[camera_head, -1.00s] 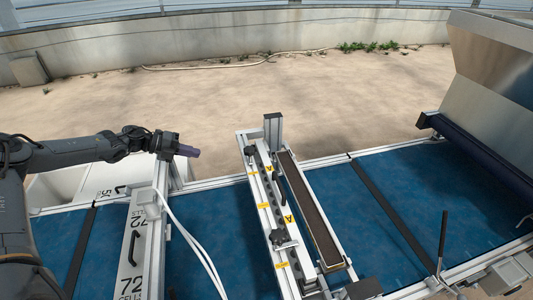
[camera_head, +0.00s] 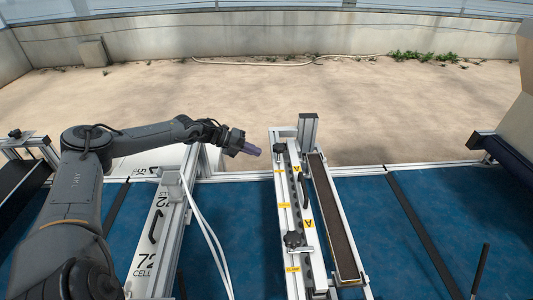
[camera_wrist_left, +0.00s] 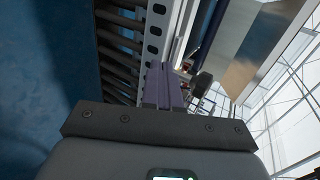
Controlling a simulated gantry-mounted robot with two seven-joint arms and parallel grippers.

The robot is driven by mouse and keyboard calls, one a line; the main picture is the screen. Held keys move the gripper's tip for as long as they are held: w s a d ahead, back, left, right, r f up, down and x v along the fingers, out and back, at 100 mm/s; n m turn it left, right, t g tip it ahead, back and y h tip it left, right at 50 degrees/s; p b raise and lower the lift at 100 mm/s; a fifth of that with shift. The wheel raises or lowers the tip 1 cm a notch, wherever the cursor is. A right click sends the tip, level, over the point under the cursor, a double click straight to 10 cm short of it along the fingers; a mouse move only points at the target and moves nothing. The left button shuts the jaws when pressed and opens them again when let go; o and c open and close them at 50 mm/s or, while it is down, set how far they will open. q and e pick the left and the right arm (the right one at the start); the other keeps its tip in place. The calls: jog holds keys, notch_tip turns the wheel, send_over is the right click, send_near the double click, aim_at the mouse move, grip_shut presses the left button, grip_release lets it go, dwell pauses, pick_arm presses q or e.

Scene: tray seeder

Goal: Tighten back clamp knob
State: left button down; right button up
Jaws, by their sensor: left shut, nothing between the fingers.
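The back clamp knob (camera_head: 280,149) is a small black knob at the far end of the pale clamp bar (camera_head: 287,190) with yellow labels. A similar black front knob (camera_head: 293,240) sits near the bar's near end. My left gripper (camera_head: 257,151) has purple fingers, shut and empty. It points right, a short gap left of the back knob in the head view. In the left wrist view the shut fingers (camera_wrist_left: 165,88) point along a pale rail with holes, and a dark rounded part (camera_wrist_left: 202,83) lies right of the tips; I cannot tell whether it is the knob. My right gripper is not in view.
A long dark-filled channel (camera_head: 335,215) runs right of the clamp bar, with an upright metal post (camera_head: 307,130) at its far end. A blue bed (camera_head: 410,250) lies below. White hoses (camera_head: 207,225) hang left of the bar. Free air lies above the bed.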

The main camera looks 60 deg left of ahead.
aim_at(278, 148)
pick_arm(q)
jog(key=shift+w+d+f, duration=0.1)
jog(key=shift+w+d, duration=0.25)
jog(key=shift+w, duration=0.35)
jog(key=shift+w+d, duration=0.4)
jog(key=shift+w, duration=0.25)
jog(key=shift+w+d+f, duration=0.1)
jog(key=shift+w+d, duration=0.25)
jog(key=shift+w, duration=0.35)
